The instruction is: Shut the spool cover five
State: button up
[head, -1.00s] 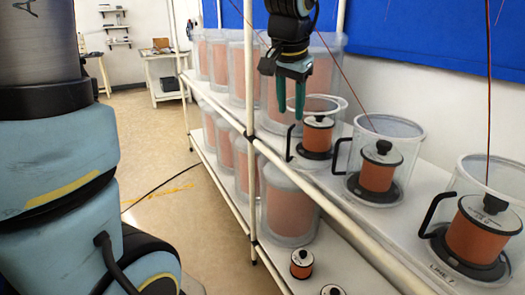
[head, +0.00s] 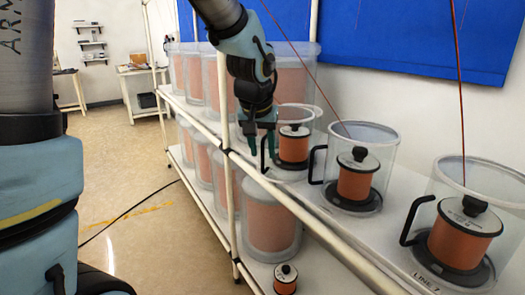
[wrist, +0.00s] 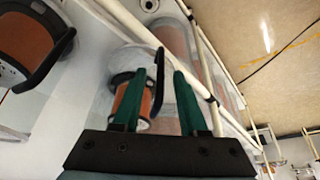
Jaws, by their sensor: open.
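Several clear covers with black handles stand around copper spools on the upper shelf. The farthest of these, which I take as spool cover five (head: 312,112), has its copper spool (head: 292,150) in front, with a black knob on top. Its own label is not readable. Its black handle (head: 264,155) is at the cover's left front, and the spool's front is exposed. My gripper (head: 262,152) is open, fingers down at this handle. In the wrist view the handle (wrist: 159,75) shows between the two green fingertips (wrist: 159,72); I cannot tell whether they touch it.
A middle cover (head: 385,140) and a near cover (head: 485,180), marked LINE 7, stand to the right with their spools. A white rail (head: 300,215) runs along the shelf front. Large clear drums (head: 290,75) stand behind.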

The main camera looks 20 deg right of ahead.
jog(key=shift+w+d+f, duration=0.1)
jog(key=shift+f, duration=0.25)
jog(key=shift+c, duration=0.3)
grip_shut()
dwell(1.0)
